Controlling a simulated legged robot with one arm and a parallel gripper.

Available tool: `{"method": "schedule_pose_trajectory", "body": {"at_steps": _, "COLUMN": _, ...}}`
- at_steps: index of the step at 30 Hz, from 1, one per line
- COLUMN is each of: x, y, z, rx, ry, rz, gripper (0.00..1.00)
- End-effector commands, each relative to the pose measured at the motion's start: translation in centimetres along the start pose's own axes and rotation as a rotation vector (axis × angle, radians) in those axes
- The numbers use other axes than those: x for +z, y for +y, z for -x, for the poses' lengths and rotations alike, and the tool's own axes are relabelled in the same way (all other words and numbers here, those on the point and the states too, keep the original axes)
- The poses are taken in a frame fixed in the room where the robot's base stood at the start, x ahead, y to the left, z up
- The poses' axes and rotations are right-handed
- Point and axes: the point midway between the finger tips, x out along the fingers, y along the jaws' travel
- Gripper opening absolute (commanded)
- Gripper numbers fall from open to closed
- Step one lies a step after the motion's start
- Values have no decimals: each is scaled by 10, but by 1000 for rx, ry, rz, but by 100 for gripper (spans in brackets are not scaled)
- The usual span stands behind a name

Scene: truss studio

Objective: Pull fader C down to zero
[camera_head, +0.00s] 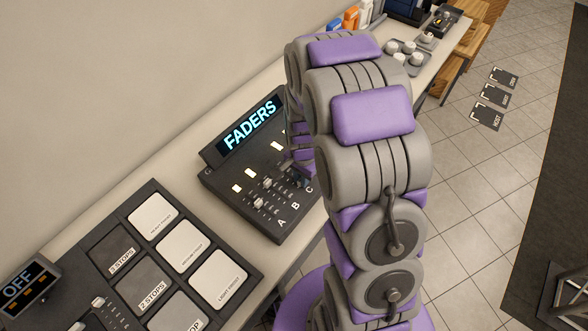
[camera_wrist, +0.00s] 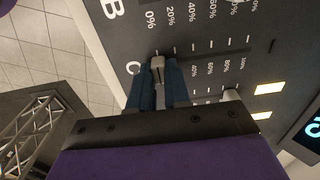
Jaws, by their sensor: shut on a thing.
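The dark fader panel (camera_head: 225,185) lies on the bench, with a lit FADERS display and the letters A, B and C on its near edge. It also shows in the wrist view (camera_wrist: 130,28). My gripper (camera_wrist: 158,75) is shut on the small grey fader C knob (camera_wrist: 157,64), one dark blue finger on each side. The knob is beside the letter C, at the 0% end of its scale; the 40% to 100% marks lie bare to its right. In the head view, my gripper (camera_head: 303,177) is at the panel's right side, and my arm hides the C knob.
Two other fader knobs (camera_head: 258,203) stand left of my gripper, below lit yellow lamps (camera_head: 249,173). A button panel (camera_head: 118,235) with light and dark squares is at front left. Cups (camera_head: 400,57) and bottles (camera_head: 350,18) stand farther along the bench. Tiled floor lies right.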

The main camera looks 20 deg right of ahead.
Motion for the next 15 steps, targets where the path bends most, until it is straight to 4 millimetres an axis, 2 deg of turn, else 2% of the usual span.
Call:
{"method": "schedule_pose_trajectory", "body": {"at_steps": 8, "x": 3, "y": 6, "z": -1, "rx": 10, "ry": -8, "rz": 2, "gripper": 0}}
{"method": "schedule_pose_trajectory", "body": {"at_steps": 9, "x": 3, "y": 7, "z": -1, "rx": 10, "ry": -8, "rz": 2, "gripper": 18}}
{"method": "schedule_pose_trajectory", "body": {"at_steps": 15, "x": 1, "y": 6, "z": -1, "rx": 8, "ry": -6, "rz": 2, "gripper": 37}}
